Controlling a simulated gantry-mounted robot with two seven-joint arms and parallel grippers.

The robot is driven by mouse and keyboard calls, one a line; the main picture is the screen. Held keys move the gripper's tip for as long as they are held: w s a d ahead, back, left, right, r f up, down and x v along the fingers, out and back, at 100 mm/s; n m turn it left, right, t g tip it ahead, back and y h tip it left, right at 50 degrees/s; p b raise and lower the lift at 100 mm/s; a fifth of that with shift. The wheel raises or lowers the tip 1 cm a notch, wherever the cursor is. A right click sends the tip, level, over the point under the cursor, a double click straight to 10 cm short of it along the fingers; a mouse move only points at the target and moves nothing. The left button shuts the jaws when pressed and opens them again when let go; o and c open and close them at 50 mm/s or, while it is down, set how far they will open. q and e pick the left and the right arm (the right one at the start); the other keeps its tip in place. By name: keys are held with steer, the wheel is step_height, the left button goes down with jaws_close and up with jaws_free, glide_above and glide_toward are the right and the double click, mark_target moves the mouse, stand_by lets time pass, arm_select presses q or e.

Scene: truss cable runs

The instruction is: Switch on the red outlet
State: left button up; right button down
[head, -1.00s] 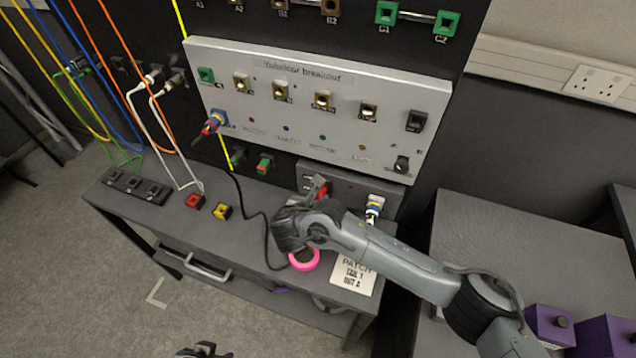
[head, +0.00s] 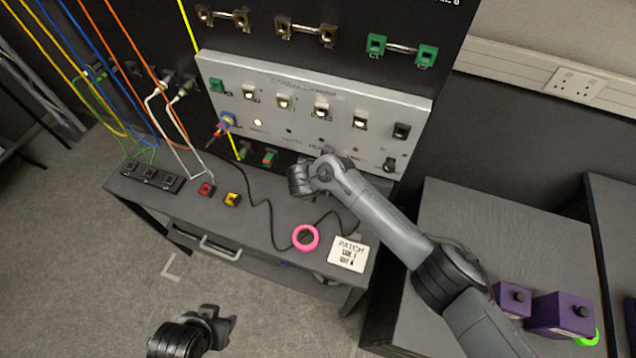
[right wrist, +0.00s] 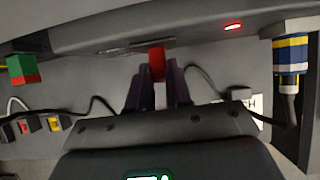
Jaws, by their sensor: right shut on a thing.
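In the right wrist view the fingers of my right gripper (right wrist: 157,92) are closed around a small red block (right wrist: 157,64) at the front of a grey unit (right wrist: 110,38). I cannot tell whether this block is a knob, plug or switch of the red outlet. A small red light (right wrist: 233,27) glows on the unit to its right. In the head view my right arm's wrist hides the fingers and the red block. My left gripper (head: 221,326) hangs low over the floor, away from the bench; its finger gap is unclear.
A blue, yellow and white connector (right wrist: 290,58) stands right of my right gripper. The silver breakout panel (head: 350,90) is above my right arm. A pink ring (head: 306,237), a label card (head: 348,253), red (head: 206,189) and yellow (head: 232,199) blocks and a black cable (head: 272,212) lie on the bench.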

steer(key=c, duration=1)
jaws_free()
steer(key=shift+c, duration=0.2)
steer(key=p+v, duration=0.4)
steer(key=v, duration=0.6)
steer(key=shift+s+r, duration=0.2)
steer(key=shift+r, duration=0.15)
steer(key=shift+f, duration=0.1)
